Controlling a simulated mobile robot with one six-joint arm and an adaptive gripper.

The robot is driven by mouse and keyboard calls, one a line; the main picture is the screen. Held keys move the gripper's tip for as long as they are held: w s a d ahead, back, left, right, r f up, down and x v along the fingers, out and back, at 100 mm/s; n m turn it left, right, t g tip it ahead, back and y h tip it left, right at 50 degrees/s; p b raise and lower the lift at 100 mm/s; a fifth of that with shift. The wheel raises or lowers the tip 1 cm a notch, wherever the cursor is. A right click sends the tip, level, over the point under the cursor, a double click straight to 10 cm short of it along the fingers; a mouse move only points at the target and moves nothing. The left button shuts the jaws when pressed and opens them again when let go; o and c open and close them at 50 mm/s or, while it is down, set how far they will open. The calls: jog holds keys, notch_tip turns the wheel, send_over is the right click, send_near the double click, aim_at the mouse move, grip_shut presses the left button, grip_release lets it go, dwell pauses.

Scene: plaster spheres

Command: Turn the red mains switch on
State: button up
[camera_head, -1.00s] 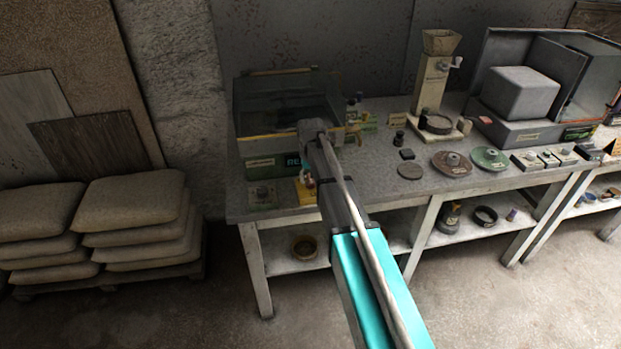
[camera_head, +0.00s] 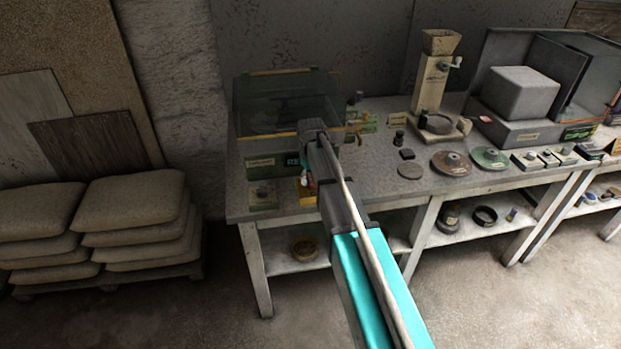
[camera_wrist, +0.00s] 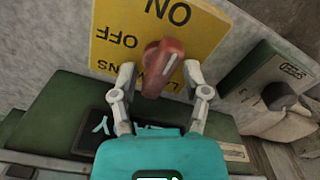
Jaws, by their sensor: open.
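The red mains switch handle (camera_wrist: 161,68) sits on a yellow plate (camera_wrist: 120,35) in the wrist view. The plate carries the words ON, OFF and MAINS, upside down in this view. The handle carries a pale line and stands slanted on the plate. My gripper (camera_wrist: 157,74) is open, with one finger on each side of the handle; I cannot tell whether either finger touches it. In the head view my arm hides most of the switch, and a bit of the yellow plate (camera_head: 306,194) shows at the bench's front left.
A clear-lidded machine (camera_head: 262,108) stands behind. The bench (camera_head: 370,150) is bare mid-left. Stacked sacks (camera_head: 130,200) lie left of it.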

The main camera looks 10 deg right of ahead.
aim_at(311, 178)
jog(key=n, duration=1.2)
jog(key=shift+n, duration=0.3)
jog(key=shift+r+p, duration=0.4)
notch_tip(311, 178, up, 13)
jog(key=p, duration=1.3)
jog(key=s+f+m+b, duration=0.4)
jog(key=s+m, duration=0.2)
jog(key=s, duration=0.2)
jog(key=s+f+m+b, duration=0.4)
jog(key=s+m, duration=0.2)
jog(key=s, duration=0.3)
jog(key=s+d+f+m+b, duration=0.1)
jog(key=s+f+m+b, duration=0.3)
jog(key=s, duration=0.5)
jog(key=shift+f+m, duration=0.25)
jog(key=shift+m, duration=0.65)
jog(key=shift+s, duration=0.1)
